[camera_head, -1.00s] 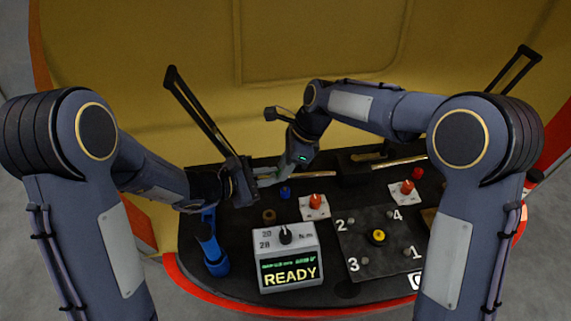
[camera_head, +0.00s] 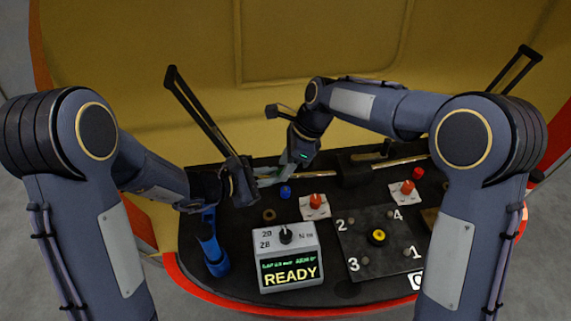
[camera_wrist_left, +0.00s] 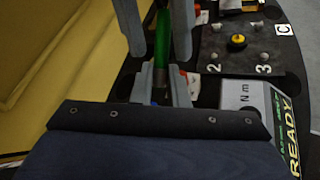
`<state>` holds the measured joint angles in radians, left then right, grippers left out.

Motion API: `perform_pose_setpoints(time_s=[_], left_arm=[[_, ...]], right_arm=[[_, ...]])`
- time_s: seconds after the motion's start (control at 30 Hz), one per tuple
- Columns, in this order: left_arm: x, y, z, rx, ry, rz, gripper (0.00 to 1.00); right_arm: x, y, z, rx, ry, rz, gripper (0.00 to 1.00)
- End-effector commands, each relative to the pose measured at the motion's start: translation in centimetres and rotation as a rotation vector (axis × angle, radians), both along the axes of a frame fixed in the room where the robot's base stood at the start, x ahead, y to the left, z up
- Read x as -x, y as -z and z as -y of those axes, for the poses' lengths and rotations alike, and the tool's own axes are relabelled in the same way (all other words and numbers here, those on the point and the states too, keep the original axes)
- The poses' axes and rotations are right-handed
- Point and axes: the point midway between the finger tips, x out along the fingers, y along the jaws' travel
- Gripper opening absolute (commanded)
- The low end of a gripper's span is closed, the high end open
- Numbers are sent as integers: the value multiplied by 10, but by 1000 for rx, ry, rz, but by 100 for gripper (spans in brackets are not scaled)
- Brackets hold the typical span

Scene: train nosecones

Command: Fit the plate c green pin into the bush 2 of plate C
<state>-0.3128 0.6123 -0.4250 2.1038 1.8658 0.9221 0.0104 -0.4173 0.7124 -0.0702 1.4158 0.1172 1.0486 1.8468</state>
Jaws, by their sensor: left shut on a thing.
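The green pin (camera_wrist_left: 162,48) is between the fingers of my left gripper (camera_wrist_left: 160,40) in the left wrist view, and the gripper is shut on it. In the head view my left gripper (camera_head: 268,178) is at the back left of the dark table, left of plate C. My right gripper (camera_head: 290,168) is close beside it, and its fingers are too small and overlapped to judge. Plate C (camera_head: 378,260) is a dark square plate with numbers 1 to 4 and a yellow knob in the middle. Bush 2 (camera_head: 350,222) is at its back left corner, apart from the pin.
A torque box (camera_head: 288,255) reading READY stands left of plate C. Red pieces on white pads (camera_head: 315,205) (camera_head: 407,193) stand behind the plate. A blue cap (camera_head: 285,192), a brown ring (camera_head: 268,215) and a blue tool (camera_head: 212,255) are on the left.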

Motion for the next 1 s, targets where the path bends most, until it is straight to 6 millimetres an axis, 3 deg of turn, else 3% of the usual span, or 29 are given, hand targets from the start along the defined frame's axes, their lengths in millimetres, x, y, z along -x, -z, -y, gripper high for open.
perform_pose_setpoints(time_s=[0.6,0.83,1.0], left_arm=[[0,0,0,1,0,1,0],[-2,2,1,0,15,1,0],[-15,18,11,0,129,0,0]], right_arm=[[-6,-94,38,-1,2,4,40],[-6,-106,44,0,2,1,40],[-6,-106,44,0,1,1,40]])
